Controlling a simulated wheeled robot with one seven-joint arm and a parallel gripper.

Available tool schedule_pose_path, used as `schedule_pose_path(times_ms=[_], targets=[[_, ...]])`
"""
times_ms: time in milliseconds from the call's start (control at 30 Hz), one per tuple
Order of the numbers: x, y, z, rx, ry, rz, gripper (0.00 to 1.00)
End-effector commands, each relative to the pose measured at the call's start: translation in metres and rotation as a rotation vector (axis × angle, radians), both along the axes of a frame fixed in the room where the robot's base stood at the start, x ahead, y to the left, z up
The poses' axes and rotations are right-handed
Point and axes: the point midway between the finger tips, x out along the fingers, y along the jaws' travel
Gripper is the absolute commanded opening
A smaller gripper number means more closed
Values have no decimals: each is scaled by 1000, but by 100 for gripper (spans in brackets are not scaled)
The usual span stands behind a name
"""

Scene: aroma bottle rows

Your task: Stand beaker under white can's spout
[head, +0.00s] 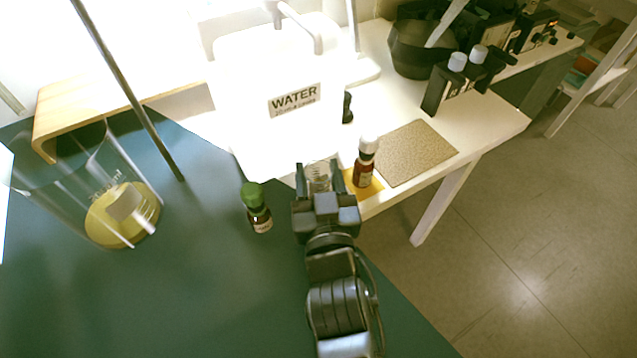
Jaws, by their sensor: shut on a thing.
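The white can (270,130), labelled WATER, stands on the white bench, washed out by bright light. A small black part (348,107) at its right side looks like its spout. My gripper (318,182) is shut on a small clear beaker (318,168), which shows upright between its fingers. The beaker is in front of the can and left of a brown bottle. The gripper hides the beaker's lower part, and I cannot tell whether its base touches anything.
A brown white-capped bottle (364,165) stands by a yellow patch (374,188), close right of my gripper. A green-capped bottle (256,208) stands left. A large glass beaker (125,215) holds yellow liquid. A cork mat (415,150) lies bare at right.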

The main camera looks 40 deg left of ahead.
Motion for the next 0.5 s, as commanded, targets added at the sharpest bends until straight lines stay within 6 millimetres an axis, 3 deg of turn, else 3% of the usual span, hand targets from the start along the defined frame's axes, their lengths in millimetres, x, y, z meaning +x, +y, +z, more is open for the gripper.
schedule_pose_path(times_ms=[33,133,500], targets=[[0,0,-11,-1,-1,-1,19],[0,0,-18,1,-1,0,19],[0,0,-21,1,-1,0,19]])
